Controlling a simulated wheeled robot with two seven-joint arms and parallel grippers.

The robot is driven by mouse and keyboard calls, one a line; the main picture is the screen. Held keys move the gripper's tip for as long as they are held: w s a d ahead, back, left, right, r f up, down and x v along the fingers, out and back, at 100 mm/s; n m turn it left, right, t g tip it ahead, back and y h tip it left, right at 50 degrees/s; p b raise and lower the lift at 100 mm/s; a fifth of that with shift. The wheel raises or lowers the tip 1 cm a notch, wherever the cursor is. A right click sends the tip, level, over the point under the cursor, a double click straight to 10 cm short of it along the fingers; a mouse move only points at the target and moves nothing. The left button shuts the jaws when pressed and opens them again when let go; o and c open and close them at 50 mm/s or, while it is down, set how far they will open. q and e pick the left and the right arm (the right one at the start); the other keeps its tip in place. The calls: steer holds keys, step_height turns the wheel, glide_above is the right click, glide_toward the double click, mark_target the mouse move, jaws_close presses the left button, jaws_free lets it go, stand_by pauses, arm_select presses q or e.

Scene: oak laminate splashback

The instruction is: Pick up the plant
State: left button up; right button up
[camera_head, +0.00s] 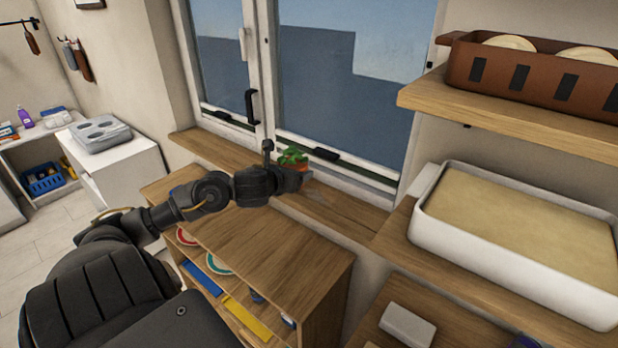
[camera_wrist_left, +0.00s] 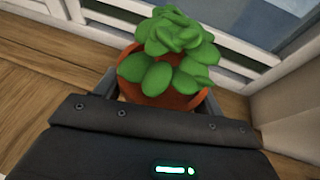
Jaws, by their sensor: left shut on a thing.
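The plant (camera_head: 293,157) is a small green leafy plant in an orange-brown pot, at the window sill in the head view. My left arm reaches in from the left, and its gripper (camera_head: 300,178) is at the plant, hiding much of the pot. In the left wrist view the plant's leaves (camera_wrist_left: 170,50) fill the upper middle, and the pot (camera_wrist_left: 190,100) sits between the two fingers of my left gripper (camera_wrist_left: 162,92). The gripper is shut on the pot. Whether the pot's base touches the sill is hidden. My right gripper is not in view.
The wooden sill (camera_head: 345,215) runs below the window, whose frame and black handle (camera_head: 252,106) are close behind the plant. A low wooden shelf unit (camera_head: 290,255) stands below my arm. At right, shelves hold a white tray (camera_head: 425,222) and a brown box (camera_head: 462,68).

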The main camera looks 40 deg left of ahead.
arm_select(q)
steer(key=shift+s+r, duration=0.35)
steer(key=shift+s, duration=0.35)
steer(key=shift+s+r, duration=0.3)
steer(key=shift+s, duration=0.45)
steer(key=shift+s+r, duration=0.35)
steer(key=shift+s, duration=0.35)
